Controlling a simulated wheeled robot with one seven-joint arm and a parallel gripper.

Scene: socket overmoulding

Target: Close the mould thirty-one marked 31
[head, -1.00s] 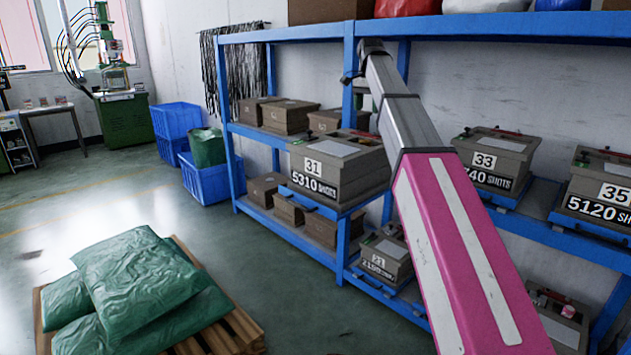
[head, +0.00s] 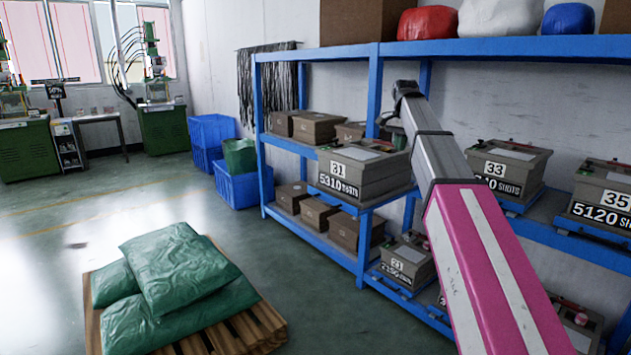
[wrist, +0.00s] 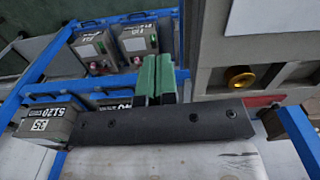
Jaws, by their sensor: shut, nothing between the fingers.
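Mould 31 (head: 350,158) is a grey-brown box with a white number plate and a 5310 shots sign. It sits on the middle level of the blue rack in the head view. I cannot tell from here whether its two halves meet fully. My gripper (wrist: 157,70) shows two green fingers side by side, shut and empty. In the head view it is small and partly hidden at the arm's end, just above and behind the mould's right side. A close mould top with a brass ring (wrist: 240,78) fills the right of the wrist view, apart from the fingers; its number is not visible.
Mould 33 (head: 503,170) and mould 35 (head: 602,190) stand right on the rack; mould 21 (head: 406,262) is below. A blue upright (head: 374,95) and top shelf (head: 500,47) bound the arm's space. Green sacks (head: 180,268) lie on a pallet; nearby floor is clear.

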